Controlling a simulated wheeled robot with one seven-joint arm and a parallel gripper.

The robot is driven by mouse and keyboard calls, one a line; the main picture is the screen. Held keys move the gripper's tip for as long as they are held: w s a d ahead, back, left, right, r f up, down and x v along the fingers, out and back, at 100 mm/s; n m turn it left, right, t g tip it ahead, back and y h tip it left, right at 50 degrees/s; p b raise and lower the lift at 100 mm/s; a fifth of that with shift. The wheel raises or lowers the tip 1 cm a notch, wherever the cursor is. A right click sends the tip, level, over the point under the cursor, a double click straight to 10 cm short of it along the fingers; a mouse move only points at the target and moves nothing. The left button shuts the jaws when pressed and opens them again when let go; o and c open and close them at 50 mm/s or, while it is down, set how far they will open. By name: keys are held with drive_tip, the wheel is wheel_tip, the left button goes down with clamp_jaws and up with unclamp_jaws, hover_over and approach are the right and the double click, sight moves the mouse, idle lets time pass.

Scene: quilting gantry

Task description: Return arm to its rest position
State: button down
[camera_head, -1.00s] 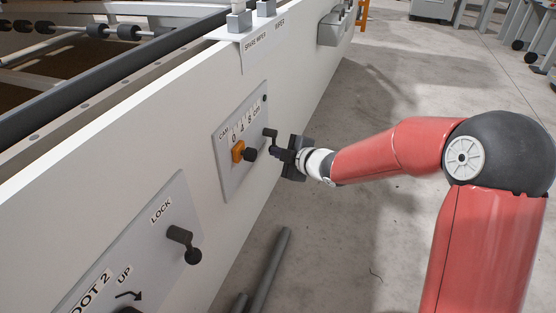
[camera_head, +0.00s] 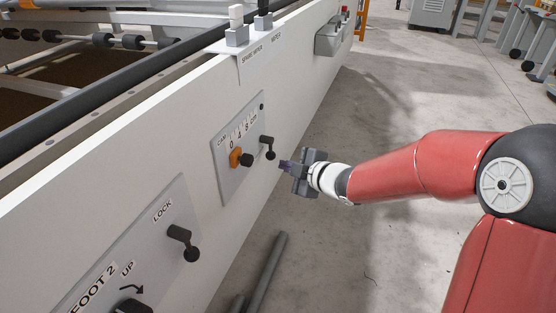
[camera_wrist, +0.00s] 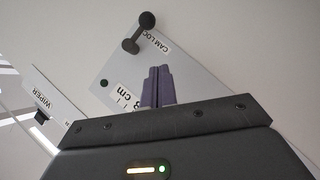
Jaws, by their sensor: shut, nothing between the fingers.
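My red arm reaches in from the right in the head view. My gripper (camera_head: 285,166) is shut and empty, a short way off the white gantry side panel, apart from the cam plate (camera_head: 228,185). In the wrist view the fingers of my gripper (camera_wrist: 158,72) are together with nothing between them. The cam plate carries a 0 4 8 cm scale, an orange pointer (camera_head: 235,157) with a black knob (camera_head: 246,160), and a black lever (camera_head: 268,147). The lever also shows in the wrist view (camera_wrist: 139,32), beside the label CAM LOC, cut off.
The LOCK lever (camera_head: 184,243) is on the FOOT 2 plate at lower left. Wiper holders (camera_head: 237,36) stand on the panel's top edge, with a grey bin (camera_head: 328,38) beyond. Dark bars (camera_head: 266,270) lie low beside the panel. The concrete floor (camera_head: 400,240) around my arm is open.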

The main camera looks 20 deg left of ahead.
drive_tip(key=s+d+r+m+t+h+p, duration=0.1)
drive_tip(key=s+d+r+m+h+p, duration=0.1)
drive_tip(key=d+r+m+h, duration=0.45)
drive_tip(key=s+d+r+m+t+h+p, duration=0.1)
drive_tip(key=s+d+r+m+p, duration=0.15)
drive_tip(key=d, duration=0.75)
drive_tip(key=s+d+r+m+t+h+p, duration=0.1)
drive_tip(key=s+d+r+m+h+p, duration=0.25)
drive_tip(key=d, duration=0.55)
drive_tip(key=s+d+r+m+g+p, duration=0.1)
drive_tip(key=s+d+r+m+g, duration=0.1)
drive_tip(key=s+m, duration=0.3)
drive_tip(key=s+d+r+m+g, duration=0.2)
drive_tip(key=s+m, duration=0.3)
drive_tip(key=s, duration=0.7)
drive_tip(key=shift+s+d+g+h+p, duration=0.35)
drive_tip(key=shift+g+h, duration=0.05)
